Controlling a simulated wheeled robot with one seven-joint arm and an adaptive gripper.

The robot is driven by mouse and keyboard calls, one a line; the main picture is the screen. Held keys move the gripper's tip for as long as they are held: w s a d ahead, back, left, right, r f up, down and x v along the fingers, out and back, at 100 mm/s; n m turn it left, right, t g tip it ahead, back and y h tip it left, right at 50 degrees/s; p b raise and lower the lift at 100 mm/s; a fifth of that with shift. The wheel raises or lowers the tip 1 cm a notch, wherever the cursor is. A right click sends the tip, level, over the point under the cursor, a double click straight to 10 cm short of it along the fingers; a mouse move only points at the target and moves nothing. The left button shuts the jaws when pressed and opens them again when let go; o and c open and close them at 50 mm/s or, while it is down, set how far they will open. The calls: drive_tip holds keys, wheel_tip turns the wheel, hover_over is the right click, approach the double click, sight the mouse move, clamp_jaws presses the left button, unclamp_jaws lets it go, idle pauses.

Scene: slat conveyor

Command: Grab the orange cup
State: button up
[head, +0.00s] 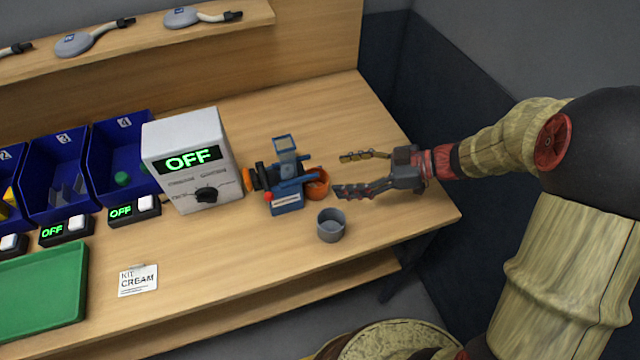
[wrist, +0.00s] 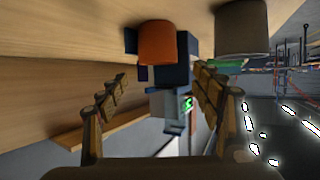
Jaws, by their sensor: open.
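The orange cup (head: 318,186) stands on the wooden table, right beside a blue device (head: 287,190). In the head view my gripper (head: 341,174) is open, its two fingers pointing left toward the cup. The lower fingertip is close to the cup's right side; I cannot tell whether it touches. In the wrist view, which looks turned over, the orange cup (wrist: 158,44) lies ahead of the open fingers (wrist: 161,74), roughly midway between them sideways but toward the top of the picture. Nothing is held.
A grey cup (head: 331,225) stands in front of the orange cup, close to my lower finger. A white box with an OFF display (head: 187,165) is left of the blue device. Blue bins (head: 122,155) and a green tray (head: 42,290) lie farther left. The table's right end is clear.

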sight(321, 177)
drive_tip(key=b+x, duration=0.1)
drive_tip(key=x, duration=0.6)
drive_tip(key=shift+w+f+b, duration=0.15)
drive_tip(key=shift+b, duration=0.2)
drive_tip(key=shift+d, duration=0.1)
drive_tip(key=shift+c, duration=0.6)
drive_tip(key=c, duration=1.1)
